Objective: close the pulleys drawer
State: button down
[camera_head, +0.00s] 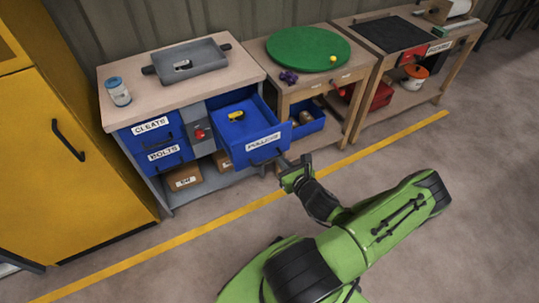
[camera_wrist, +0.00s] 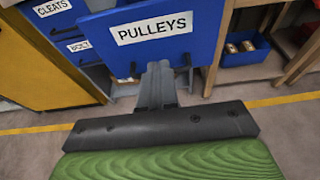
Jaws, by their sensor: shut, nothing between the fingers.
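The blue pulleys drawer (camera_head: 276,134) stands pulled out from the right side of the workbench in the head view. Its front carries a white PULLEYS label, and a yellow and dark item (camera_head: 237,115) lies inside. The drawer front (camera_wrist: 203,48) fills the upper middle of the wrist view. My gripper (camera_head: 288,164) is shut and empty, just in front of the lower right part of the drawer front. In the wrist view my fingertips (camera_wrist: 157,68) overlap the front below the label. I cannot tell whether they touch it. The fingers hide part of the front's lower edge.
The CLEATS drawer (camera_head: 138,131) and BOLTS drawer (camera_head: 176,157) are shut at the left. A red button (camera_head: 199,134) sits between the drawer columns. A blue bin (camera_head: 309,124) stands right of the drawer. A yellow cabinet (camera_head: 75,100) is at far left. The floor in front is clear.

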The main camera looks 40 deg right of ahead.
aim_at(266, 143)
jog(key=x, duration=0.5)
jog(key=r+x, duration=0.1)
jog(key=x, duration=0.2)
jog(key=shift+w+d+b, duration=0.2)
jog(key=shift+w+b, duration=0.2)
